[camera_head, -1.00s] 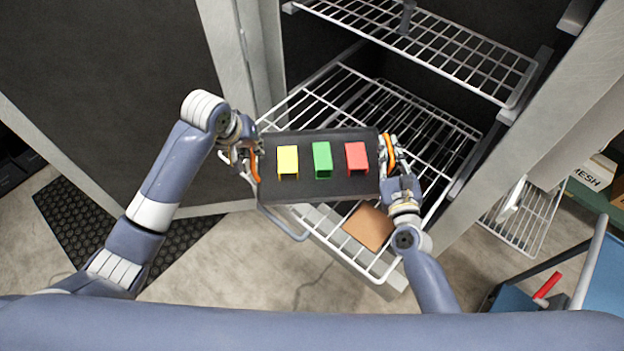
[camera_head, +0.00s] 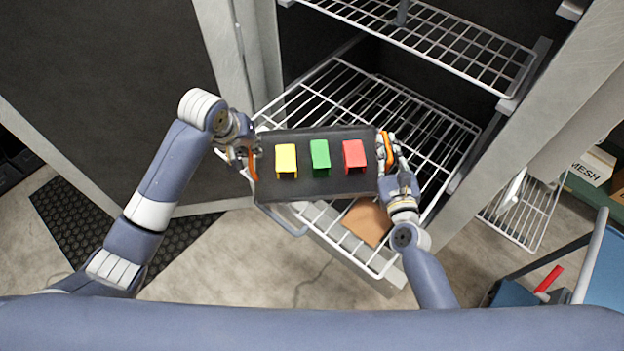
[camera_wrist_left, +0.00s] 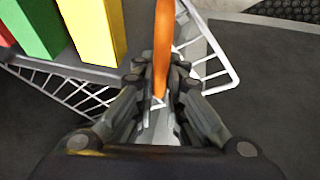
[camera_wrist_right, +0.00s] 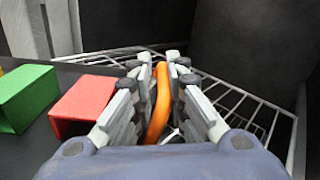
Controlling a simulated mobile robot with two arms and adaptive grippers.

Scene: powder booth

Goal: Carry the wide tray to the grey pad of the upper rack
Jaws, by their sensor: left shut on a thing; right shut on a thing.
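The wide tray (camera_head: 318,185) is black and carries a yellow block (camera_head: 286,158), a green block (camera_head: 320,155) and a red block (camera_head: 354,155) in a row. It is held over a white wire rack. My left gripper (camera_head: 252,160) is shut on the tray's left orange handle, which shows between its fingers in the left wrist view (camera_wrist_left: 163,50). My right gripper (camera_head: 386,150) is shut on the right orange handle, also seen in the right wrist view (camera_wrist_right: 160,100). The upper rack (camera_head: 440,45) is a white wire shelf at the back. No grey pad is clearly visible on it.
The lower wire rack (camera_head: 350,95) juts out under the tray, with a brown pad (camera_head: 368,222) near its front. A pale upright post (camera_head: 245,50) stands left and another (camera_head: 530,130) right. A blue cart (camera_head: 600,270) stands at lower right.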

